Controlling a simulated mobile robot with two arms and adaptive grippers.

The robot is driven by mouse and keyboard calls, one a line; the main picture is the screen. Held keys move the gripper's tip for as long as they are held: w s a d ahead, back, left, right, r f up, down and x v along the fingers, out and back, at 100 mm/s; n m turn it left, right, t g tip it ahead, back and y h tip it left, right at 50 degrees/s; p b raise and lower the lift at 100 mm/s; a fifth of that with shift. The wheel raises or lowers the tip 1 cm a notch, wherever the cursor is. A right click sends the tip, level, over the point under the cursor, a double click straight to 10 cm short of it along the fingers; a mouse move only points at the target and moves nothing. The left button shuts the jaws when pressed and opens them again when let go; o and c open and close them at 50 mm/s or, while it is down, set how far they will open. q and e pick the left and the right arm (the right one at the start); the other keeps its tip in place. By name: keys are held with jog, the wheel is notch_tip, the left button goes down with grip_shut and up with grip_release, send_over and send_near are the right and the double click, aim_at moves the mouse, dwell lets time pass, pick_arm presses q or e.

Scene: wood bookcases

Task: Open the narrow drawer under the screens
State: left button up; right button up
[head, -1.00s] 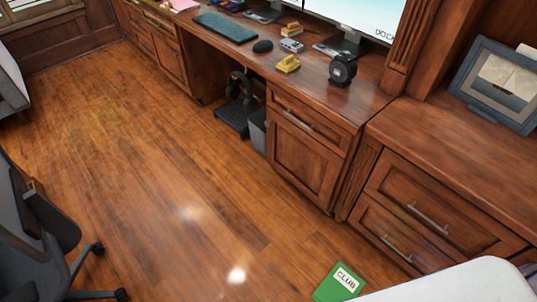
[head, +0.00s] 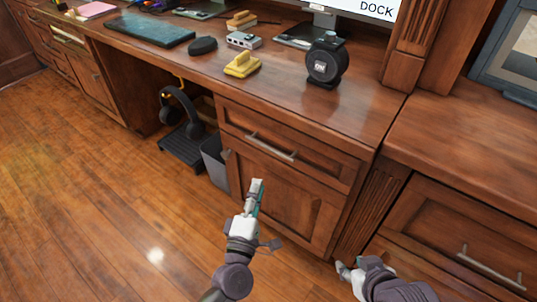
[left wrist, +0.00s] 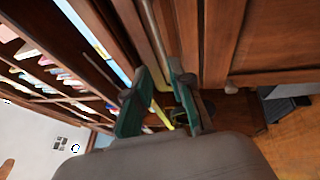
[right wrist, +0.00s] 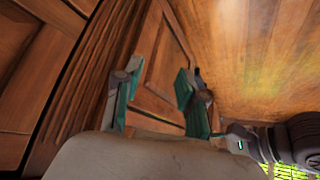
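The narrow wooden drawer (head: 325,166) sits under the desktop, above a cabinet door (head: 290,195). It looks shut and has a bar handle (head: 272,147). My left gripper (head: 257,186) is in front of the cabinet door, below the handle in the head view. In the left wrist view its fingers (left wrist: 160,98) are apart and empty, with the metal handle (left wrist: 154,38) beyond them. My right gripper (head: 347,268) is low, near the foot of the fluted post. In the right wrist view its fingers (right wrist: 155,95) are apart and empty, facing the cabinet door (right wrist: 160,65).
A fluted post (head: 372,208) and a wider drawer unit (head: 450,215) stand to the right. A grey bin (head: 214,160) and a stand with headphones (head: 182,115) are in the kneehole. The desktop holds a black round device (head: 326,62) and a yellow object (head: 242,65). Floor at left is clear.

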aim_at(268, 147)
pick_arm(q)
jog(key=shift+b+x, duration=0.65)
jog(key=shift+x, duration=5.85)
pick_arm(e)
jog(key=w+a+r+t+y, duration=0.1)
jog(key=w+a+r+t, duration=0.1)
jog(key=w, duration=0.3)
jog(key=shift+w+r+t, duration=0.15)
jog(key=shift+r+t, duration=0.65)
pick_arm(q)
jog(key=shift+f, duration=0.1)
jog(key=shift+c, duration=0.2)
grip_shut()
